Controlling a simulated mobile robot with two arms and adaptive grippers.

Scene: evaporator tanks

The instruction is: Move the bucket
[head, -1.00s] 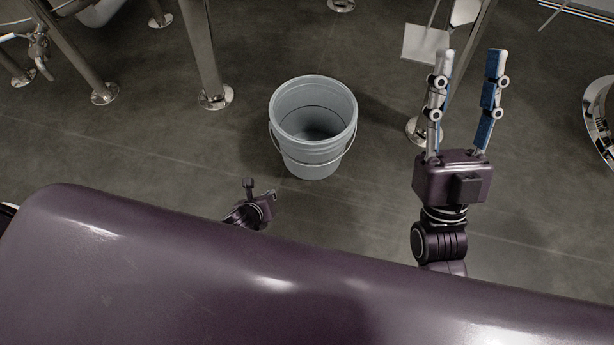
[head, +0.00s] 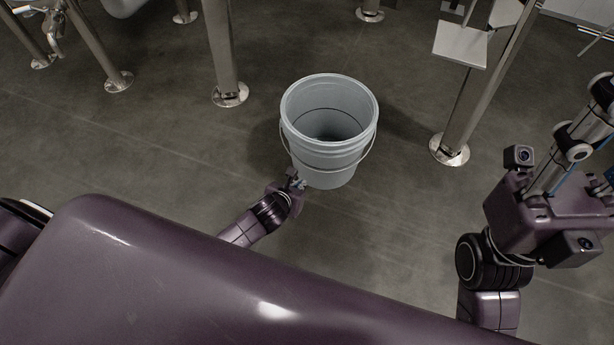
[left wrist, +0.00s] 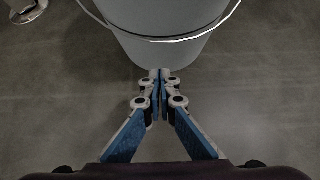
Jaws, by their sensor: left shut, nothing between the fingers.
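The grey bucket (head: 328,135) stands upright and looks empty on the floor, its thin wire handle hanging down around its front side. My left gripper (head: 298,182) is at the bucket's lower left, close to its wall. In the left wrist view the left gripper (left wrist: 160,76) has its blue fingers pressed together with nothing between them. There the tips point at the base of the bucket (left wrist: 165,48); I cannot tell whether they touch it. My right gripper (head: 590,150) is at the right edge, its fingers apart and partly cut off by the frame.
Steel tank legs with round feet stand left of the bucket (head: 224,60), right of it (head: 470,110) and behind it (head: 370,10). The floor right of the bucket is clear up to the right leg.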

